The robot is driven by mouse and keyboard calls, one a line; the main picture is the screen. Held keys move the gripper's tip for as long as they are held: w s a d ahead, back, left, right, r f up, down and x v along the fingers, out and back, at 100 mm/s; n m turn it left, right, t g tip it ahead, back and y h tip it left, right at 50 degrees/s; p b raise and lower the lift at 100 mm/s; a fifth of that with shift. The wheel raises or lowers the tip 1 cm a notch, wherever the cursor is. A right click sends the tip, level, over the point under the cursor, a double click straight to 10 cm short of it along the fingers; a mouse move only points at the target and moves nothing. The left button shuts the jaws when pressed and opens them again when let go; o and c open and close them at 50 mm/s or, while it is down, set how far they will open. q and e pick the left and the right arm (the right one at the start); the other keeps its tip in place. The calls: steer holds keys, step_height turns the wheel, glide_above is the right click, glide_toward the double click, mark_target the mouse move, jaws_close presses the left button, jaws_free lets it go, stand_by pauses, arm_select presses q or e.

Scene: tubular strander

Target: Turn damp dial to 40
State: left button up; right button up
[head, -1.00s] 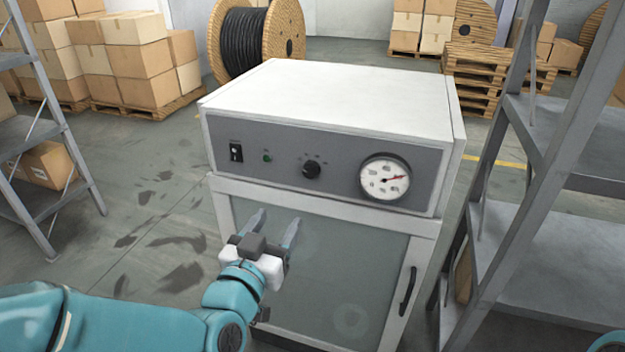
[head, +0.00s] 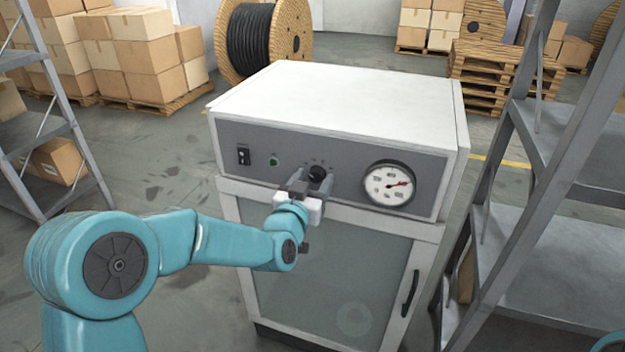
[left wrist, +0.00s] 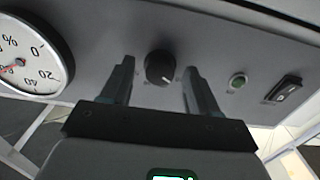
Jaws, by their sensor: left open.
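The black damp dial (head: 317,173) sits on the grey front panel (head: 345,186) of a white cabinet. In the left wrist view the dial (left wrist: 159,67) has a light pointer mark at its lower right. My left gripper (head: 310,178) is open just in front of the dial. In the left wrist view its fingers (left wrist: 158,80) stand on either side of the dial, with gaps visible. A round white gauge (head: 389,184) with a red needle is right of the dial. Its printed % scale shows in the left wrist view (left wrist: 28,55). My right gripper is not in view.
A black switch (head: 243,155) and green lamp (head: 273,160) are left of the dial. Below is a glass door with a black handle (head: 410,293). Metal shelves (head: 540,190) stand close on the right, another rack (head: 45,135) on the left.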

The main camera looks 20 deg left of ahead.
arm_select(q)
steer(key=c, duration=1)
steer(key=shift+c, duration=0.2)
